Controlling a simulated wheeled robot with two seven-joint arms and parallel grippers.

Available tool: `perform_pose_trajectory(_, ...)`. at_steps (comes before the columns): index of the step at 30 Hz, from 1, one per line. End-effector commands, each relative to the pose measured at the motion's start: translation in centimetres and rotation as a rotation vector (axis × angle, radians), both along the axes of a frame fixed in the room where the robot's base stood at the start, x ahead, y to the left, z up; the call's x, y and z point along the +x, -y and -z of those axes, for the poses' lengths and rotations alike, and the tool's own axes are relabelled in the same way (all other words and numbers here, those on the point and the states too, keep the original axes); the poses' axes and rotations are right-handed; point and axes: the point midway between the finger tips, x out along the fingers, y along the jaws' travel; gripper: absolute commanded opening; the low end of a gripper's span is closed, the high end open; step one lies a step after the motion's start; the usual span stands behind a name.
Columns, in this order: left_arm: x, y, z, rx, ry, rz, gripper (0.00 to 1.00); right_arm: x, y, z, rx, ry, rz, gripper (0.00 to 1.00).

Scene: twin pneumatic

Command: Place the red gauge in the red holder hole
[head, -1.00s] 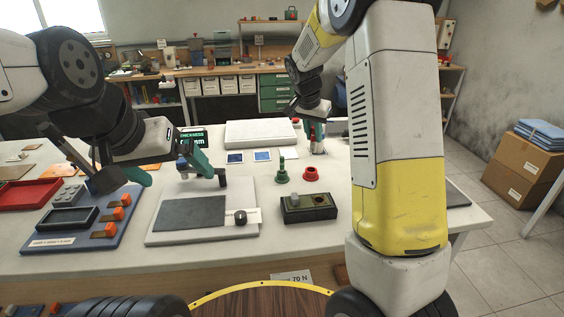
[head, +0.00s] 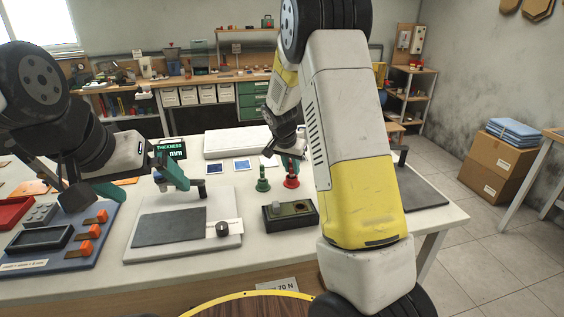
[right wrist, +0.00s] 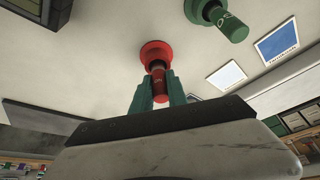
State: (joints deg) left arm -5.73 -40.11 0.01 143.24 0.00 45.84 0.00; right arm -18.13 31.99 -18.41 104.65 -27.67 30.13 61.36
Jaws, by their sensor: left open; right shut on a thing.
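The red holder (head: 291,183) stands on the white table, right of the green holder, and is partly hidden by my right gripper. My right gripper (head: 292,164) is shut on the red gauge (right wrist: 159,82), directly above the holder. In the right wrist view, the green fingers grip the gauge's dark red shaft, and its far end meets the red holder (right wrist: 156,50). I cannot tell how deep it sits. The green gauge (head: 262,172) stands upright in the green holder (head: 263,187). My left gripper (head: 148,188) is open and empty beside the white plate at left.
A black block with a hole (head: 300,208) lies in front of the holders. The white plate with a grey mat (head: 170,226) and a blue tray with orange blocks (head: 60,247) are to the left. Blue-faced cards (head: 217,167) lie behind. My right arm hides part of the table.

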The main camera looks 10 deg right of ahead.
Motion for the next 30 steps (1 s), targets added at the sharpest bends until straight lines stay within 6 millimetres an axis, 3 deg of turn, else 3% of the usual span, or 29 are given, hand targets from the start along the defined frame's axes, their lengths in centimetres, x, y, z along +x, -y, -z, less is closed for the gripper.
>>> perform_pose_trajectory(2, 0.0, 0.0, 0.0, 0.0, 0.0, 0.0, 1.0, 0.0, 0.0, 0.2, 0.0, -0.002, -0.001, 0.0)
perform_pose_trajectory(3, 0.0, 0.0, 0.0, 0.0, 0.0, 0.0, 1.0, 0.0, 0.0, 0.3, 0.0, -0.002, -0.001, 0.21)
perform_pose_trajectory(6, 0.0, 0.0, 0.0, 0.0, 0.0, 0.0, 1.0, 0.0, 0.0, 0.3, 0.0, -0.002, -0.001, 0.4)
perform_pose_trajectory(19, 0.0, 0.0, 0.0, 0.0, 0.0, 0.0, 1.0, -0.1, -0.2, -0.6, 0.001, 0.002, -0.002, 0.41)
perform_pose_trajectory(30, 0.0, 0.0, 0.0, 0.0, 0.0, 0.0, 1.0, -2.4, -1.9, -7.4, 0.002, 0.004, -0.002, 0.41)
